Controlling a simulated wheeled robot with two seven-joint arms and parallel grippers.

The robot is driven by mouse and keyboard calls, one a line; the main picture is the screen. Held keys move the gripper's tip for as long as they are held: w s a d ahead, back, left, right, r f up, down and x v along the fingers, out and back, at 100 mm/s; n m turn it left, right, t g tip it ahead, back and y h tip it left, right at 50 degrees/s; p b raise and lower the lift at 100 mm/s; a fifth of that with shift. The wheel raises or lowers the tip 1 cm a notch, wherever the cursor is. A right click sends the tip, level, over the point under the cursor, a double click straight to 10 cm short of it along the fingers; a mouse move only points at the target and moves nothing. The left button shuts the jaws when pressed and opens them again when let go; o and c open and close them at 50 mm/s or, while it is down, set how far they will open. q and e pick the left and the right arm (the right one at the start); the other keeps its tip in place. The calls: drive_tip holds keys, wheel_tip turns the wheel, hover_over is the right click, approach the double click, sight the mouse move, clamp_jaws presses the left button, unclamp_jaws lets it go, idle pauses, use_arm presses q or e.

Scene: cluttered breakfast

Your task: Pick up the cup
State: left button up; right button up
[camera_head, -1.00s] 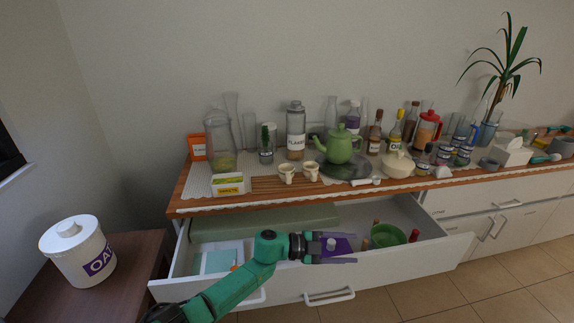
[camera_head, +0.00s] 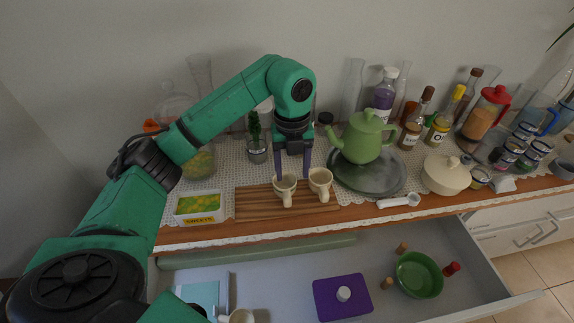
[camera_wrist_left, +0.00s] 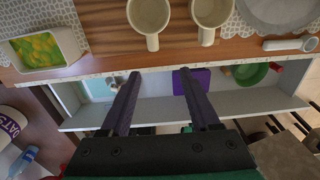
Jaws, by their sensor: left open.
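Two cream cups stand upright side by side on a wooden board, the left cup (camera_head: 285,191) and the right cup (camera_head: 320,184). My left gripper (camera_head: 293,177) is open, its purple fingers pointing down close to the left cup and the gap between the cups. In the wrist view the left cup (camera_wrist_left: 149,15) and right cup (camera_wrist_left: 210,14) lie at the top, beyond the open left gripper (camera_wrist_left: 158,75). Nothing is between the fingers. I cannot tell whether a finger touches a cup. My right gripper is not in view.
The green teapot (camera_head: 363,138) stands on a grey tray right of the cups. The sweets box (camera_head: 200,207) is at left. A white lidded bowl (camera_head: 446,174) and several bottles stand right and behind. The open drawer (camera_head: 270,272) below holds a purple item (camera_head: 342,297) and a green bowl (camera_head: 419,274).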

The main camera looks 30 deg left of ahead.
use_arm(q)
drive_tip(key=p, duration=0.2)
hover_over(288, 201)
wheel_tip(288, 201, down, 5)
wheel_tip(288, 201, down, 8)
drive_tip(key=shift+r+p, duration=0.15)
drive_tip(key=shift+p, duration=1)
drive_tip(key=shift+f, duration=0.5)
drive_tip(key=c, duration=0.4)
clamp_jaws()
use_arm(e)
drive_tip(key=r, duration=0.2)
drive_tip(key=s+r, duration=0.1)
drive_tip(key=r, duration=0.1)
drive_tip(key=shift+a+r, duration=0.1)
